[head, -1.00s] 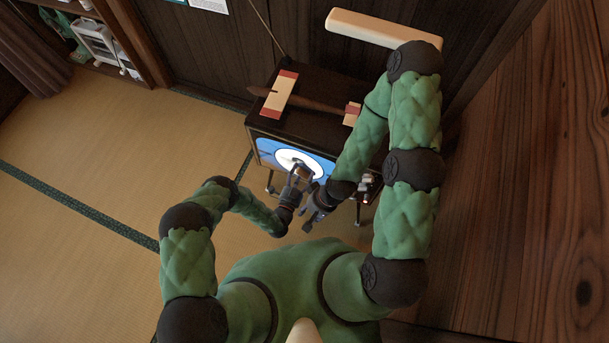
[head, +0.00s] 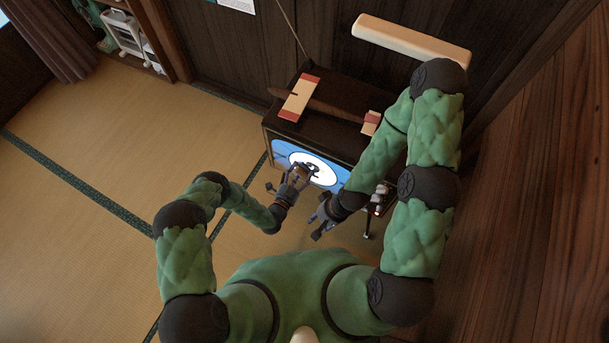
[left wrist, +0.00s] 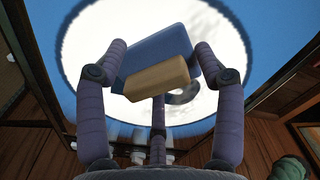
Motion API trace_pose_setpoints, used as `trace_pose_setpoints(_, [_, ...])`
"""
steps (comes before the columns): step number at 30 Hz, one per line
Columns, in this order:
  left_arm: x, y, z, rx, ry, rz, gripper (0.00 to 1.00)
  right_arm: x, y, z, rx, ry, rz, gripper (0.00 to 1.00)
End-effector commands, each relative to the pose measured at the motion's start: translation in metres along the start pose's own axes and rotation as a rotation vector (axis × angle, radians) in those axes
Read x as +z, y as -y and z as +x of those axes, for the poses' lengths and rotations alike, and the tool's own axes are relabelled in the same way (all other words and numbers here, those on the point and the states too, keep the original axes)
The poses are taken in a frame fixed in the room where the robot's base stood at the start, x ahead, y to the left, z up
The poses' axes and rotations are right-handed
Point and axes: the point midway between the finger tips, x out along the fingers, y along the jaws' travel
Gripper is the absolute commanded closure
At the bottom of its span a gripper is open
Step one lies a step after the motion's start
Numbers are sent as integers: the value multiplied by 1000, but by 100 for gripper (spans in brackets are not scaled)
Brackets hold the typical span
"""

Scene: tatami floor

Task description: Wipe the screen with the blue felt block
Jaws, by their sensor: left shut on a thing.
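The screen (head: 340,175) is on the front of a dark box-shaped set and shows a white oval on blue. A dark curved mark shows on the white in the left wrist view (left wrist: 186,95). My left gripper (head: 301,172) is in front of the oval's lower left part. It is shut on the blue felt block (left wrist: 150,46), which has a tan backing (left wrist: 158,78) facing the wrist camera. The block is tilted; I cannot tell if it touches the screen.
On top of the set (head: 318,128) lies a brown stick-like object (head: 338,107) on two red-and-cream supports (head: 299,97). A cream bar (head: 410,40) is behind, near the dark wall. Small items (head: 380,195) stand at the set's right front. Tatami at left is clear.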

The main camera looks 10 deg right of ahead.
Motion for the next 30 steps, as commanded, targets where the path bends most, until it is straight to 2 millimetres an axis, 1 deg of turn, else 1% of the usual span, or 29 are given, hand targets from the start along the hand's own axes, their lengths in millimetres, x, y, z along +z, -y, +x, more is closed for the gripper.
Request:
trace_pose_setpoints(7, [6, 5, 0, 1, 0, -1, 58, 0, -1, 3, 0, 0, 0, 60])
trace_pose_setpoints(15, [21, 19, 2, 1, 0, 0, 58, 0, -4, 11, 0, 0, 0, 60])
trace_pose_setpoints(23, [27, 27, 3, -1, 0, 1, 57, 0, -5, 13, 0, 0, 0, 60])
trace_pose_setpoints(30, [39, 39, 3, -4, 0, 4, 58, -1, -7, 19, 0, 0, 0, 60])
